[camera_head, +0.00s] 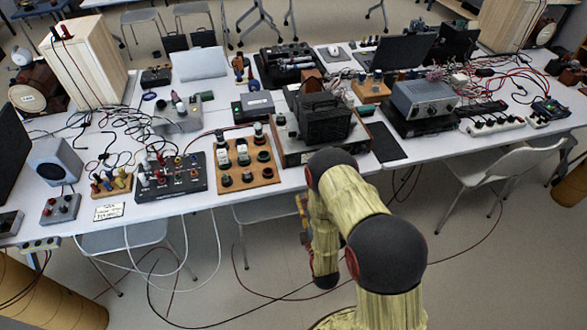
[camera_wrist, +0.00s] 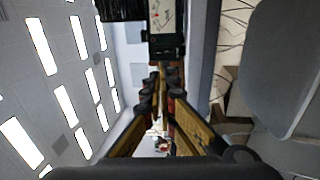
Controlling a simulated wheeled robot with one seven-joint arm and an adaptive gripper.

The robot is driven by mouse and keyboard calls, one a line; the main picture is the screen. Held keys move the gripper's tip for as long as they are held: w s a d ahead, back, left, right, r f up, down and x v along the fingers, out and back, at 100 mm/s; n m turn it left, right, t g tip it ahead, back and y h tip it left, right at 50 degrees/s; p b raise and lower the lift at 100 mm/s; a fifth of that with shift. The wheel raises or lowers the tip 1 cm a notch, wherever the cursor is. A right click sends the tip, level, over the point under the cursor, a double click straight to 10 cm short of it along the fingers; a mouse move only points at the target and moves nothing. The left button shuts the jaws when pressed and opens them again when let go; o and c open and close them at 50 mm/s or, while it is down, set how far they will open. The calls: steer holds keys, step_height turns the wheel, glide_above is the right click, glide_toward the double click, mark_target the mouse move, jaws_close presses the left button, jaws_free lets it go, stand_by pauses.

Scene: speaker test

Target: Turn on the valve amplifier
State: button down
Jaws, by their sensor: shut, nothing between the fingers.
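What looks most like the valve amplifier is a chassis (camera_head: 305,153) with a large black block and small valve-like parts, near the table's front edge in the head view. I cannot be sure of its identity, and no switch can be made out. In the wrist view, a device with a pale meter face (camera_wrist: 167,16) stands ahead of the fingertips, beside a black block (camera_wrist: 122,9). My gripper (camera_wrist: 160,84) is shut and empty, apart from the device. In the head view my gripper (camera_head: 304,217) is partly hidden by my arm, in front of the table edge.
A wooden board with knobs and valves (camera_head: 262,174) and a black control box (camera_head: 148,188) stand left of the chassis. A grey instrument (camera_head: 425,99) stands to its right. Loose cables (camera_head: 100,130) cross the white table. A chair (camera_head: 505,165) stands at the front right.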

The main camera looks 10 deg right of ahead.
mark_target(292, 161)
steer(key=w, duration=0.4)
steer(key=w+r+b, duration=0.1)
steer(key=w, duration=0.4)
steer(key=w+b, duration=0.1)
steer(key=w, duration=0.3)
steer(key=shift+w+r, duration=0.25)
steer(key=shift+r, duration=0.15)
